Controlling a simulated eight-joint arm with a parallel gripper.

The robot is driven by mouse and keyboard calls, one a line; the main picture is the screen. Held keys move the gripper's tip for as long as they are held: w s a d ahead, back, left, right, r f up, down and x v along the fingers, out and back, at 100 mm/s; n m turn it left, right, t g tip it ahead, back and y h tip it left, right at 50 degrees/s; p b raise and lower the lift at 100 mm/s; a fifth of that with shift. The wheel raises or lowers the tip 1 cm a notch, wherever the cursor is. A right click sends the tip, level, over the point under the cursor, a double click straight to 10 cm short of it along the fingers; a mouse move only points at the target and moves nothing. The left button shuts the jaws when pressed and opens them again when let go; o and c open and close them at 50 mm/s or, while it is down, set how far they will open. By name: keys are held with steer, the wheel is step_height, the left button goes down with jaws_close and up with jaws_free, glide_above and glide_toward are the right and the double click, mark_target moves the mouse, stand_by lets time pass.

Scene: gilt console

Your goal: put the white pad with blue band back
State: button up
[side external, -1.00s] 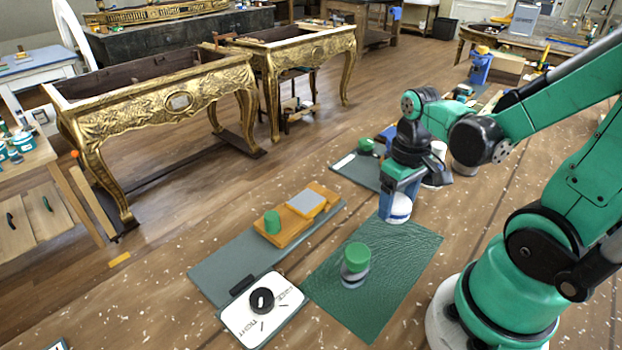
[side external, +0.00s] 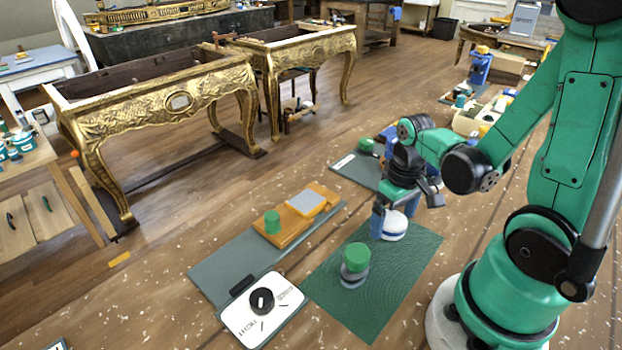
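The white pad with blue band (side external: 394,230) shows in the side external view at the far end of the dark green mat (side external: 405,262). It is roughly upright, with a rounded white top and a blue band low down. My gripper (side external: 393,218) points down over it, with blue fingers on either side of its upper part, and appears shut on it. I cannot tell whether the pad touches the mat or is slightly above it. The fingers hide part of its sides.
A green-topped round pad (side external: 356,262) stands on the mat nearer the camera. A white card (side external: 250,320) with a black disc (side external: 262,300) lies in front.

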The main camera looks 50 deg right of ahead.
mark_target(394, 219)
steer(key=shift+r, duration=0.1)
step_height(394, 219, up, 12)
steer(key=w+a+n+t, duration=0.2)
steer(key=w+a+t, duration=0.5)
steer(key=a, duration=0.1)
steer(key=shift+a+n, duration=0.3)
steer(key=shift+a, duration=0.05)
stand_by(0.4)
